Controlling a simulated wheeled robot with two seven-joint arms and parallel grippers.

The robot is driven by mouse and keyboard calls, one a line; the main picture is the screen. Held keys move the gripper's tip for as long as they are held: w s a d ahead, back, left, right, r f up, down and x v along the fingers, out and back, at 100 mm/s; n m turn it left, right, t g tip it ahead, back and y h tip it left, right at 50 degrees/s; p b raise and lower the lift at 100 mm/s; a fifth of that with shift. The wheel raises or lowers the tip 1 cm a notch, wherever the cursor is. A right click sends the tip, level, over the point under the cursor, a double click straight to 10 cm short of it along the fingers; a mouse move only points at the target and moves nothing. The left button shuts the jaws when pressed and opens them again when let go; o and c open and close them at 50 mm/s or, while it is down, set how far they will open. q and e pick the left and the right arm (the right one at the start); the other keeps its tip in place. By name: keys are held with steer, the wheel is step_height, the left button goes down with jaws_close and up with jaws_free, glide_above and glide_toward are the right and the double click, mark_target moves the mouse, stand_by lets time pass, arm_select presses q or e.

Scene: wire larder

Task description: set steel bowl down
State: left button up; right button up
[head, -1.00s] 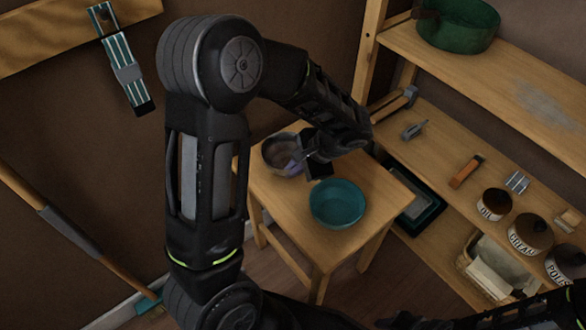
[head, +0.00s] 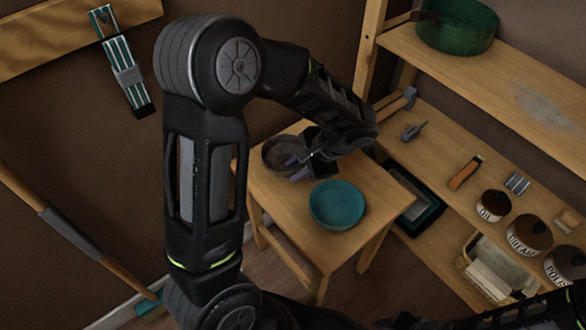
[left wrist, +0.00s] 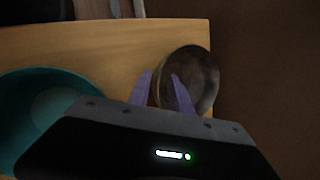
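The steel bowl (head: 272,158) stands on the small wooden table (head: 372,199), near its back left corner; its near side is partly covered by my left gripper in the head view. My left gripper (head: 295,168) is at the bowl's near rim with its two purple fingers spread apart. In the left wrist view the fingers (left wrist: 163,87) straddle the near rim of the steel bowl (left wrist: 204,72), one outside and one over the inside, with a gap between them. My right gripper's fingers do not show.
A teal bowl (head: 337,205) stands on the same table, in front of the steel bowl. A wooden shelf unit (head: 440,148) with canisters (head: 530,237) and a green pot (head: 456,25) is at the right. The table's right part is bare.

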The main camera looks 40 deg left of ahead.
arm_select(q)
steer(key=s+p+v, duration=0.1)
steer(key=p+v, duration=0.1)
steer(key=v, duration=0.8)
steer(key=shift+w+r, duration=0.2)
steer(key=shift+w, duration=0.3)
